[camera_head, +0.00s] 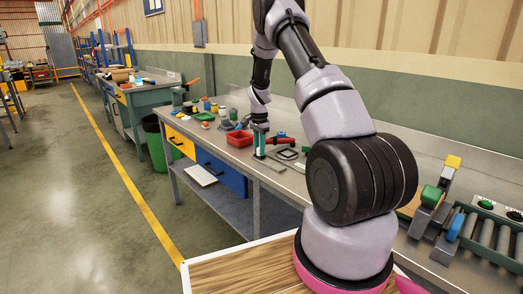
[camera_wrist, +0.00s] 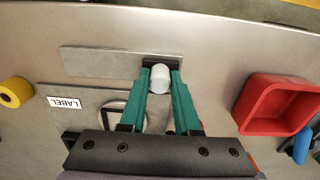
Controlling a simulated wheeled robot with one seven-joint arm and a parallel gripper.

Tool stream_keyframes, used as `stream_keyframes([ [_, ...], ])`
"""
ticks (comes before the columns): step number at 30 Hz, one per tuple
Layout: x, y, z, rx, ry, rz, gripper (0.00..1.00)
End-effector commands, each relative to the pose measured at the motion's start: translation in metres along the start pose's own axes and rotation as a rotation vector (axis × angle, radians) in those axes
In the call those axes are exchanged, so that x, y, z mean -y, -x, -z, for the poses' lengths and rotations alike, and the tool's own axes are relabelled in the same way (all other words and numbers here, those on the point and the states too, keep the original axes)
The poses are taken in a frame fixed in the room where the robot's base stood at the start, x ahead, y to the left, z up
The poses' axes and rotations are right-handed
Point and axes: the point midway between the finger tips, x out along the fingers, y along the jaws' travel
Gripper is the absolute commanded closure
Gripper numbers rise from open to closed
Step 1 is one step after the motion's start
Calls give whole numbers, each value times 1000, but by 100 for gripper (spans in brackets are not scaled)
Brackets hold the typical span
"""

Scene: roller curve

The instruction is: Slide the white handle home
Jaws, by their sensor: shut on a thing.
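The white handle (camera_wrist: 159,78) shows in the wrist view as a rounded white knob between my teal fingertips. My gripper (camera_wrist: 160,84) is shut on it; its fingers lie on either side of the knob. The handle sits in front of a dark block (camera_wrist: 162,62) at the right part of a long grey metal plate (camera_wrist: 100,60). In the head view my gripper (camera_head: 260,146) points down at the bench, and the handle cannot be made out there.
A roller conveyor (camera_head: 488,235) is at the head view's right.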

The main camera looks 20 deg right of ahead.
Motion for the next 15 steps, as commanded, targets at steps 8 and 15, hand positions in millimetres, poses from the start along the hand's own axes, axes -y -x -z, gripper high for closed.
stream_keyframes([
  [8,4,2,0,-5,5,10,39],
  [15,3,6,0,-4,4,9,39],
])
